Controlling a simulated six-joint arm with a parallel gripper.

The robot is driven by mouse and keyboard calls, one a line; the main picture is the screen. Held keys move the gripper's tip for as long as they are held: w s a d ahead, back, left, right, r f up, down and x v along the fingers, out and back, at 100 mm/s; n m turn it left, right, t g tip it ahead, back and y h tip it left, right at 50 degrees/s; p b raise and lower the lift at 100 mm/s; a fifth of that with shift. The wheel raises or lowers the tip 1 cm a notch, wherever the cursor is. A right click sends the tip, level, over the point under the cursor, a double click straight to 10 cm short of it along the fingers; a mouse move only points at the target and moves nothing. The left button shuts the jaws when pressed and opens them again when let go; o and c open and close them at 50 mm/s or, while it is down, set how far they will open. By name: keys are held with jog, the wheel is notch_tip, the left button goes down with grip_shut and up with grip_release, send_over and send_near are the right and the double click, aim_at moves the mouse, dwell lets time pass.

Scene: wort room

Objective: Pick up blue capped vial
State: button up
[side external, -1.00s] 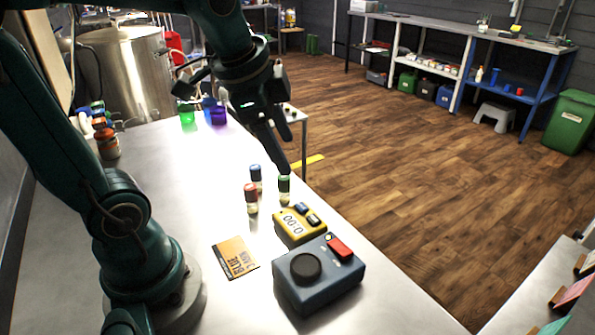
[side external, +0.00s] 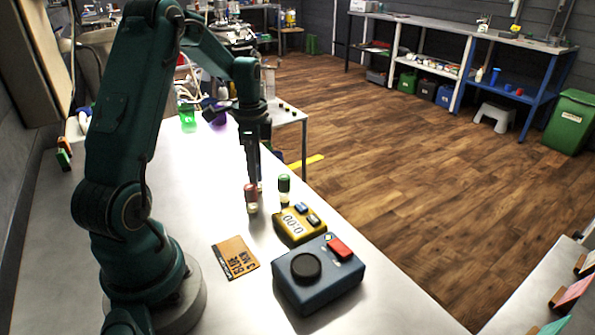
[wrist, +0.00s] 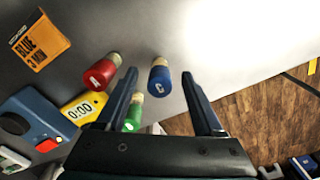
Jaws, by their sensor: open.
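The blue capped vial (wrist: 160,76), marked "C", stands between the two open fingers of my gripper (wrist: 159,74) in the wrist view, with clear space on both sides. In the side external view my gripper (side external: 255,180) points down at the vial's place and hides most of it. A red capped vial (wrist: 103,72), marked "A", stands just left of the left finger; it also shows in the side external view (side external: 251,197). A green capped vial (wrist: 133,117) is nearer the palm, partly behind the left finger; the side external view shows it upright (side external: 284,188).
A yellow timer (side external: 299,225) and a blue-grey device (side external: 318,275) with a black knob and red switch stand in front of the vials. An orange card (side external: 235,258) reading "BLUE 3 MIN" lies left of them. Green (side external: 187,118) and purple cups stand farther back.

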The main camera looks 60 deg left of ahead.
jog(key=shift+f, duration=1.4)
grip_shut()
jog(key=shift+r, duration=0.15)
notch_tip(320, 180, up, 4)
jog(key=shift+r, duration=0.15)
jog(key=s+a+r, duration=0.5)
jog(key=s+r, duration=0.1)
jog(key=s, duration=0.4)
jog(key=shift+s+r, duration=0.25)
